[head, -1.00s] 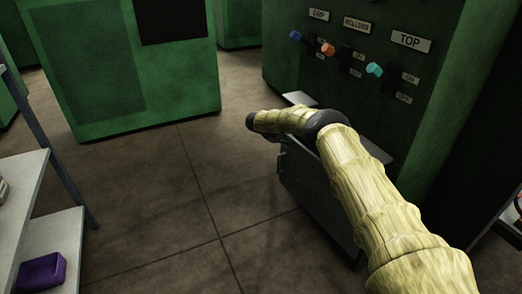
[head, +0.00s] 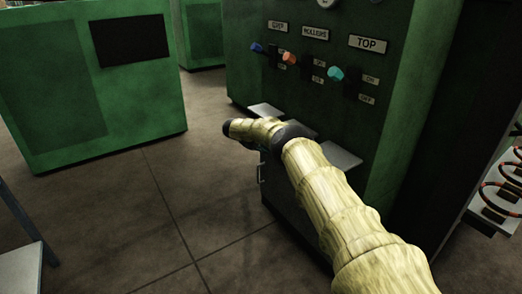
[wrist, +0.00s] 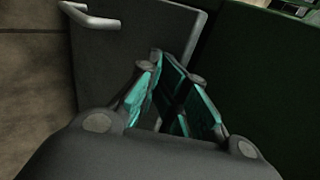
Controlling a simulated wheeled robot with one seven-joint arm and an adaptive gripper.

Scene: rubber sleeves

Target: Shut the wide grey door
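The wide grey door (head: 292,205) is low on the green machine, under my forearm in the head view. It stands out from the machine's front, and its lower part shows beneath my arm. In the wrist view the grey door (wrist: 112,58) fills the upper middle, with a pale bar handle (wrist: 92,20) near its top left corner. My gripper (wrist: 176,66) is in front of the door panel, its teal-padded fingers close together with nothing seen between them. I cannot tell whether it touches the door or is fully shut.
The green machine (head: 395,110) carries labelled knobs, blue, orange and teal, above my arm. Small grey ledges (head: 340,155) jut from its front. Another green cabinet (head: 75,100) stands at the left. A shelf (head: 20,268) is at lower left. The floor between is clear.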

